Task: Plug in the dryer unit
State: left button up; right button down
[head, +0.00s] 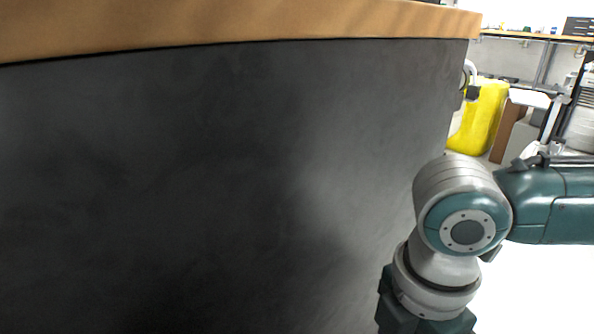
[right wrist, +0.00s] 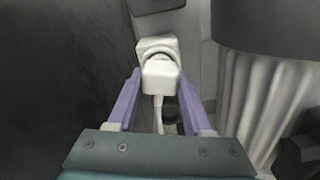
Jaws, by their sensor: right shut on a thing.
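In the right wrist view, my right gripper (right wrist: 160,80) has its two purple fingers closed on a white plug (right wrist: 160,76). A white cord (right wrist: 158,112) hangs from the plug between the fingers. A pale square socket (right wrist: 157,44) with a round recess sits directly beyond the plug, in line with it. The plug overlaps the socket in this view, and I cannot tell how far it is in. The dryer unit cannot be clearly made out. In the head view the right arm shows, but its gripper is out of frame. My left gripper is in neither view.
A dark panel (head: 220,180) under a wooden top (head: 230,22) fills most of the head view; a dark surface (right wrist: 60,80) lies close left of the gripper. A pale ribbed body (right wrist: 275,100) under a dark cylinder (right wrist: 270,25) stands close right. A yellow container (head: 482,115) is behind.

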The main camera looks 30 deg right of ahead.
jog(key=shift+f, duration=0.25)
jog(key=shift+c, duration=1.1)
grip_release()
notch_tip(320, 180, up, 9)
jog(key=p, duration=0.6)
jog(key=shift+r, duration=0.45)
jog(key=shift+r, duration=0.1)
